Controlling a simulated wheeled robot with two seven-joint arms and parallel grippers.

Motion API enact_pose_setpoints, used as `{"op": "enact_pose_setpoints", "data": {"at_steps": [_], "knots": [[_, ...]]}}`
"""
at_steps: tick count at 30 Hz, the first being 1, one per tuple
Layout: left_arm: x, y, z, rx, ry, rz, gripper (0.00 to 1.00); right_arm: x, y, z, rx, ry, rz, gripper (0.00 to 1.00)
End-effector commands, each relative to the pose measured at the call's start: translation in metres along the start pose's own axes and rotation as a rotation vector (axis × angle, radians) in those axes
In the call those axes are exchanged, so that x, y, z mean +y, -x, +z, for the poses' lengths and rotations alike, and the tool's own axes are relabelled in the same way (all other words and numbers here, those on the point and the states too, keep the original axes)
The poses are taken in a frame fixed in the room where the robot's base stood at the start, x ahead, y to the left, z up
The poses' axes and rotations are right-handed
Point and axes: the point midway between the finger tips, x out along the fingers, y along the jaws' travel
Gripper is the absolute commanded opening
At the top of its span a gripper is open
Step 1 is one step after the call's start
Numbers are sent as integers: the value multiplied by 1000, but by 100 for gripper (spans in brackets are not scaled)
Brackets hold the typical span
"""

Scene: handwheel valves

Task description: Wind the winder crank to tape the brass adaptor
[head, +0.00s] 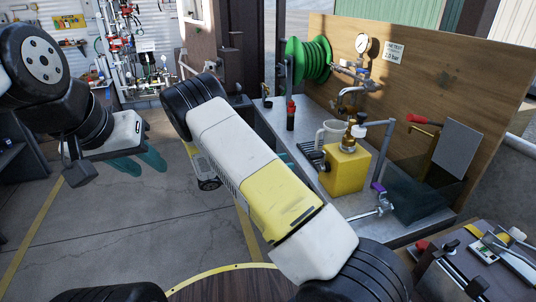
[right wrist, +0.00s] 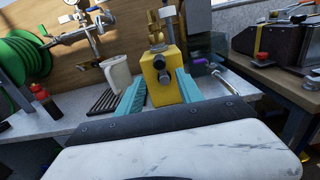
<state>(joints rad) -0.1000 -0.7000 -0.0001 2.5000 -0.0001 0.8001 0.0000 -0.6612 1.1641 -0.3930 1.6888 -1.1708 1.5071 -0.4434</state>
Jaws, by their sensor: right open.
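A yellow block (head: 344,170) stands on the grey bench in the head view, with brass fittings (head: 352,134) on top and a dark knob above them. In the right wrist view the yellow block (right wrist: 166,78) has a brass piece (right wrist: 157,36) on top. I cannot tell for sure which part is the winder crank or the adaptor. My right gripper (right wrist: 160,94) is open, its teal fingers on either side of the block in that view; contact is unclear. My forearm mostly hides it in the head view. My left gripper (head: 138,163) is open and empty over the floor.
A green hose reel (head: 307,60), gauge (head: 362,43), red-topped bottle (head: 291,115) and pale jug (head: 332,131) are left of or behind the block. A clear tank (head: 412,196) and purple-handled valve (head: 378,188) are to its right. A wooden panel (head: 430,75) backs the bench.

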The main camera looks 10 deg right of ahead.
Motion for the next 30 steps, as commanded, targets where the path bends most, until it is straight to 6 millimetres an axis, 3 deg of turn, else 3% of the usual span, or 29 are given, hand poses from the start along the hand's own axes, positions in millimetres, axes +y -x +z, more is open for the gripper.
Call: {"op": "enact_pose_setpoints", "data": {"at_steps": [8, 28, 30], "knots": [[0, 0, 0, 0, 0, 0, 36, 1, -17, 0, -8, 3, 3, 44], [0, 0, 0, 0, 0, 0, 36, 0, -98, 0, -6, 3, 1, 44], [0, 0, 0, 0, 0, 0, 36, 1, -96, 0, -5, 3, 4, 44]]}}
